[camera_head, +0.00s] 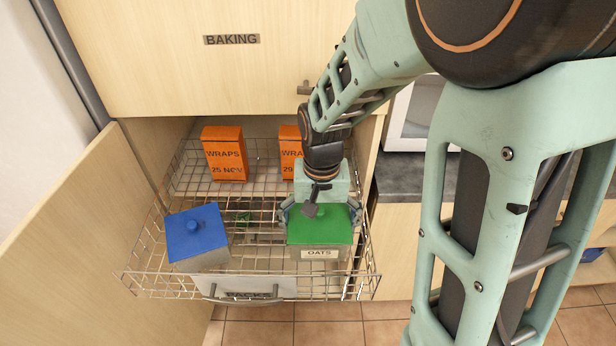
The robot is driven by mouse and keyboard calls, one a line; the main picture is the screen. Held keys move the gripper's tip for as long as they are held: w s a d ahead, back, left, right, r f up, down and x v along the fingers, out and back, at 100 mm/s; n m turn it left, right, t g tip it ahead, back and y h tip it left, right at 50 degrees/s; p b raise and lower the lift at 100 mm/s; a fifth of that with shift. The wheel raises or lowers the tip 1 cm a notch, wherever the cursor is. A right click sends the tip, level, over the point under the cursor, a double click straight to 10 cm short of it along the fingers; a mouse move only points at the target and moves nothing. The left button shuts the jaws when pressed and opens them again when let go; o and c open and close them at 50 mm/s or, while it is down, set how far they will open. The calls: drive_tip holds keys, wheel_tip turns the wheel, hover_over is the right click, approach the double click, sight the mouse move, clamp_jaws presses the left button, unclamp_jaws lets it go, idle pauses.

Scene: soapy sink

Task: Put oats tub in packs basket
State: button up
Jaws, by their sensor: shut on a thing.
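The oats tub (319,253) has a green lid and a pale front label reading OATS. It is at the front right of the wire packs basket (140,277), which is pulled out of the cupboard and carries a partly blocked front label (246,288). My gripper (319,212) comes down from above and is shut on the oats tub, with a finger at each side of the lid. The tub looks upright. I cannot tell whether its base touches the basket floor.
A blue-lidded tub (195,235) sits tilted at the basket's front left. Two orange WRAPS boxes (224,155) stand at the back; my arm partly covers the right one. The open cupboard door (75,220) is at left, a counter (412,177) at right.

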drive_tip(key=shift+w+a+f, duration=0.15)
drive_tip(key=shift+a+f, duration=0.55)
drive_tip(key=shift+f, duration=0.15)
drive_tip(key=shift+a+f, duration=0.1)
drive_tip(key=shift+f, duration=1.5)
drive_tip(key=shift+f, duration=0.2)
drive_tip(key=o, duration=1.4)
drive_tip(key=shift+r, duration=0.1)
wheel_tip(320, 180, up, 12)
drive_tip(key=shift+r, duration=0.1)
